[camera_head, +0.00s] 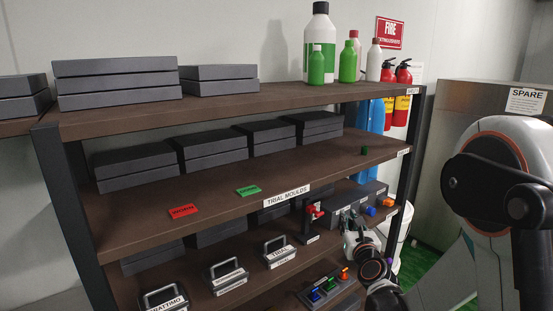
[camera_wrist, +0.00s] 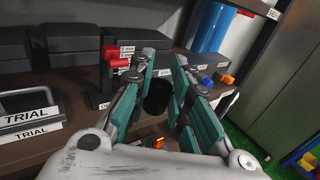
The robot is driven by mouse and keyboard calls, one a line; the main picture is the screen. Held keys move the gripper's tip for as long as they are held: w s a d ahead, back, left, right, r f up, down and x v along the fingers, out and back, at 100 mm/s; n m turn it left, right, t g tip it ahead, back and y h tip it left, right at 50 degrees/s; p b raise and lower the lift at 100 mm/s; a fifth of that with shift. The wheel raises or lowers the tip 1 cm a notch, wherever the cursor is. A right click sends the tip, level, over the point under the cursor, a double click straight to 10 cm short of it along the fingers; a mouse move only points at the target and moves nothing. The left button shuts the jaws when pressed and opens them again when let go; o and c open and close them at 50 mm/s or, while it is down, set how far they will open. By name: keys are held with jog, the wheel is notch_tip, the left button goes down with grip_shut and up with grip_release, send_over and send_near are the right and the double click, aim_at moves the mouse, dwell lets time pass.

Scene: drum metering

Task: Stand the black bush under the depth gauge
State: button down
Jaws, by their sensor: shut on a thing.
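The black bush (camera_wrist: 157,97) shows between the teal fingers of my gripper (camera_wrist: 166,72) in the wrist view. My gripper is shut on it and holds it in front of the shelf. The depth gauge (camera_wrist: 116,60) has a red top on a dark stand and is just left of my gripper in the wrist view. In the head view the depth gauge (camera_head: 315,211) stands on the shelf below the trial moulds label, left of my gripper (camera_head: 347,222).
Blue (camera_head: 371,211) and orange (camera_head: 388,202) pieces sit to the right on that shelf. A rack (camera_head: 333,291) with coloured pieces is below my gripper. Handled trial moulds (camera_head: 278,254) stand to the left. The shelf above overhangs, and dark boxes (camera_wrist: 75,55) stand behind.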

jog(key=shift+s+a+f+b, duration=0.15)
jog(key=shift+s+a+b, duration=0.05)
jog(key=shift+a+b, duration=0.15)
jog(key=shift+s+a+f+b, duration=0.15)
jog(key=shift+a+b, duration=0.1)
jog(key=shift+a, duration=0.1)
jog(key=shift+a, duration=0.1)
